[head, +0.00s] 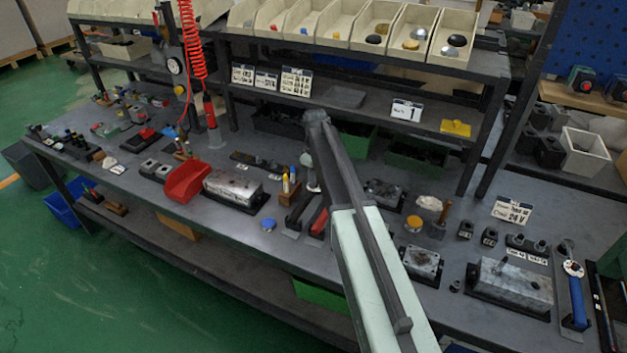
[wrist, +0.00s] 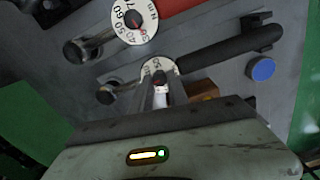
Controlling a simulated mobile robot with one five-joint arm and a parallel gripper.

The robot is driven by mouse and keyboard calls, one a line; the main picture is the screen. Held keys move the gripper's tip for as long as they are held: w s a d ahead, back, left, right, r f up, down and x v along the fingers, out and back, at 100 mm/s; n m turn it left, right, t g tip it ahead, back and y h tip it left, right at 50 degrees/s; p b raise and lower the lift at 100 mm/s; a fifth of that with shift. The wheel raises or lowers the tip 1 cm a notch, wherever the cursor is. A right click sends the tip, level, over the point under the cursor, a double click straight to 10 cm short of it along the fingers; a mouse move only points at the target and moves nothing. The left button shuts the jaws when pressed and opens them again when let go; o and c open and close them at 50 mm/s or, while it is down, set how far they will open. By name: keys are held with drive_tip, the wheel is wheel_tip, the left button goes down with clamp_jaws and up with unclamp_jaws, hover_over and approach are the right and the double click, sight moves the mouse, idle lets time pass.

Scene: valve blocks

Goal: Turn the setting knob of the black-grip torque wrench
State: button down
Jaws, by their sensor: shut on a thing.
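The black-grip torque wrench (wrist: 215,48) lies across the wrist view, its round white dial (wrist: 153,66) near the middle. My gripper (wrist: 158,90) reaches over this dial, and its narrow fingers are shut on the setting knob at the dial's centre. The fingers hide most of the knob and the lower part of the dial. A red-grip torque wrench (wrist: 178,6) with a larger-looking numbered dial (wrist: 133,22) lies beside it, further up. In the head view the black-grip wrench (head: 297,214) is partly seen left of my arm, and my fingertips are hard to make out.
A blue round cap (wrist: 262,69) sits near the black grip's end; it also shows in the head view (head: 268,224). A red bin (head: 187,182) and a metal block (head: 232,187) stand to the left. Another valve block (head: 512,284) and a blue-grip wrench (head: 575,295) lie at the right.

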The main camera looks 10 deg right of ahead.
drive_tip(key=c, duration=1.3)
unclamp_jaws()
drive_tip(key=shift+r, duration=0.1)
wheel_tip(320, 180, up, 8)
drive_tip(key=p, duration=0.8)
